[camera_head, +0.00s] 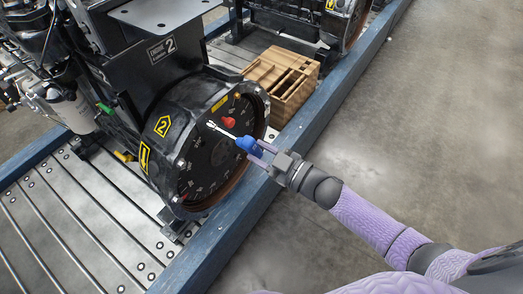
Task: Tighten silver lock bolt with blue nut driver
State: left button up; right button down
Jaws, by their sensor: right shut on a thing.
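My right gripper (259,151) comes in from the right and is shut on the blue handle (247,144) of the nut driver. The driver's silver shaft (226,133) points up and left across the round black face of engine 2 (205,165). The pale tip of the shaft is at the upper left part of that face. The silver lock bolt is too small to make out, and I cannot tell whether the tip touches it. A red knob (229,122) sits just above the shaft. My left gripper is not in view.
A wooden crate with compartments (283,75) stands behind the engine face, at the back right. A blue rail (238,222) edges the ribbed metal platform (75,220). Another engine (300,18) stands at the top. The grey floor (430,110) on the right is clear.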

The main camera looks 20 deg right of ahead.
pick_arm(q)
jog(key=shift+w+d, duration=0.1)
pick_arm(e)
jog(key=shift+s, duration=0.1)
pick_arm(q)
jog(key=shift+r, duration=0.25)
pick_arm(e)
jog(key=shift+s+d, duration=0.4)
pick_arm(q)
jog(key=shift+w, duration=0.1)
pick_arm(e)
jog(key=n, duration=0.4)
jog(key=shift+f+n, duration=0.15)
jog(key=shift+n, duration=0.25)
jog(key=n+b, duration=0.3)
jog(key=n, duration=0.6)
jog(key=shift+f, duration=0.15)
jog(key=n+b, duration=0.1)
jog(key=n, duration=0.4)
jog(key=shift+r+n+b, duration=0.2)
jog(key=shift+n+b, duration=0.1)
jog(key=shift+n, duration=0.4)
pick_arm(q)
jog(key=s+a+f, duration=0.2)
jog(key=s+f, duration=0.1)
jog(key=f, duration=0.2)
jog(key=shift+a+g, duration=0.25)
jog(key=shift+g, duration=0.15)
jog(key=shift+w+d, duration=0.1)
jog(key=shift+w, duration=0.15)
